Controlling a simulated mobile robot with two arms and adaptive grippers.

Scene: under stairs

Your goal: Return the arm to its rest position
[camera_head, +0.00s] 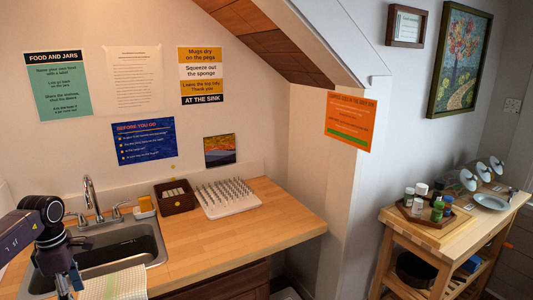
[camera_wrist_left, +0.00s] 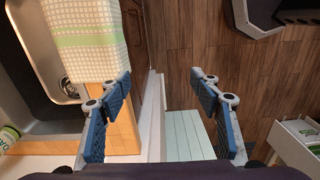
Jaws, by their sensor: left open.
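My left arm comes in at the left of the head view, in front of the sink. My left gripper (camera_wrist_left: 160,85) is open in the left wrist view, with its two blue-padded fingers wide apart. Nothing is between the fingers, and they point past the counter edge toward the floor. In the head view only a dark part of the hand shows low at the left, and the fingertips cannot be made out. My right gripper is in neither view.
A checked towel (camera_head: 115,284) hangs at the counter's front by the sink (camera_head: 125,246). The tap (camera_head: 91,197) stands close to my left arm. A brown box (camera_head: 176,197) and a white peg rack (camera_head: 228,198) stand on the counter (camera_head: 285,222). A wooden cart (camera_head: 447,229) stands right.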

